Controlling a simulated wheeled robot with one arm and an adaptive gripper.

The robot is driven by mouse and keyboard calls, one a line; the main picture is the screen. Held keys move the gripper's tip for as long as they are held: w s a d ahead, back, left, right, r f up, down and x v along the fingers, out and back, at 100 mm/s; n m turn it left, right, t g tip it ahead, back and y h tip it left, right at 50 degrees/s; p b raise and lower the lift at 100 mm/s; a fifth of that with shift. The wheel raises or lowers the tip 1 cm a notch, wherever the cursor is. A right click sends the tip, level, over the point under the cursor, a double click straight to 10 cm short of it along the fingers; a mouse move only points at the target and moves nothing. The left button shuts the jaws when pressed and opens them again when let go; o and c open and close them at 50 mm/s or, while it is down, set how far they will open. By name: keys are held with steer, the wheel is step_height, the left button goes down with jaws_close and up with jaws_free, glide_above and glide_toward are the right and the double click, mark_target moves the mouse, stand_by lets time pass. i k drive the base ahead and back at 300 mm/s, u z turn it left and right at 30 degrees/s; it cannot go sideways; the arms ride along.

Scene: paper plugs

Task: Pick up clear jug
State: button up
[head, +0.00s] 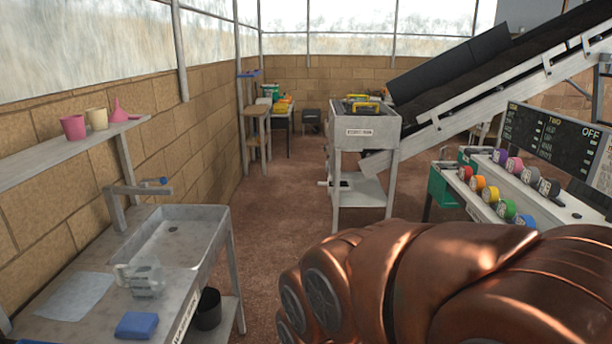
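The clear jug (146,280) stands upright on the grey sink table at the lower left. It is see-through, with faint markings, and stands at the front edge of the sink basin. My copper-coloured arm fills the lower right of the head view. My gripper itself is not in view, so I cannot see its fingers or whether it holds anything. Nothing touches the jug.
A blue sponge-like block (137,325) and a pale sheet (75,296) lie near the jug. The sink basin (205,240) and tap (140,190) are behind it. A black bin (208,309) sits below. A shelf (70,146) holds cups above. Brown floor lies clear in the middle.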

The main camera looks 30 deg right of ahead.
mark_target(144, 277)
steer(key=u, duration=0.05)
steer(key=k, duration=0.2)
steer(key=z, duration=0.4)
steer(key=i, duration=0.9)
steer(key=u, duration=1.3)
steer(key=i, duration=0.65)
steer(key=u, duration=0.7)
